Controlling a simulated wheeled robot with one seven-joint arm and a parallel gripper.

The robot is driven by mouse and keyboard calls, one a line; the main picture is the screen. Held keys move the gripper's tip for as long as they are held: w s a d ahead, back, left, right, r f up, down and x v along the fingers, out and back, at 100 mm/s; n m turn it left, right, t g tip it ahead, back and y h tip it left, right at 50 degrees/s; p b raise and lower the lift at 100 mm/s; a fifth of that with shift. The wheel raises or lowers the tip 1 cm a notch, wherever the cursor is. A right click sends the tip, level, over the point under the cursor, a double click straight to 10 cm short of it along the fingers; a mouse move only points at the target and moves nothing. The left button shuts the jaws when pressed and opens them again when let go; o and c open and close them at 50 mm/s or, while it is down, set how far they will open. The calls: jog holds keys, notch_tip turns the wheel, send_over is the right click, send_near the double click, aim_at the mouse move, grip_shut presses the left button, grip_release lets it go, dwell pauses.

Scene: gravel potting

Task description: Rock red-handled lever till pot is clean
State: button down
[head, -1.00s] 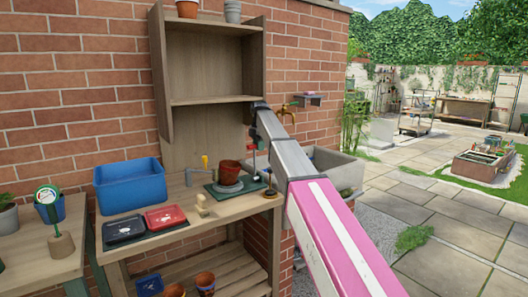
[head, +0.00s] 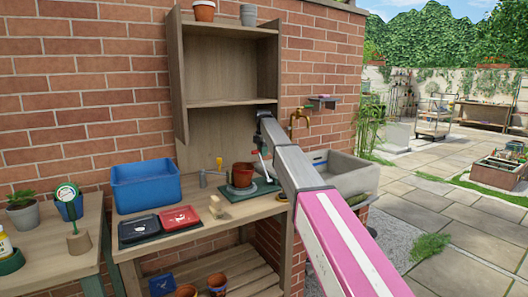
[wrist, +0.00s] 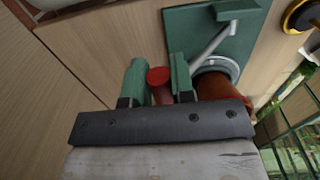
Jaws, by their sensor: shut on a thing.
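The red handle (wrist: 158,78) of the lever shows between the two green fingers of my gripper (wrist: 157,84) in the wrist view. My gripper is shut on it. The lever's grey rod (wrist: 210,44) is beside a terracotta pot (wrist: 222,90), partly hidden by my gripper. In the head view the pot (head: 243,172) stands upright on a round grey seat over a dark green base plate (head: 266,187) on the bench. The red handle (head: 256,152) shows just left of my arm, and the lever leans. The inside of the pot is too small to judge.
A blue bin (head: 146,185), a black tray (head: 138,230) and a red tray (head: 180,217) are to the left on the bench. A small wooden brush (head: 217,206) lies before the base plate.

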jog(key=shift+w+a+f, duration=0.1)
jog(key=shift+w, duration=0.05)
jog(key=c, duration=1)
grip_release()
notch_tip(320, 180, up, 11)
jog(key=shift+f, duration=0.15)
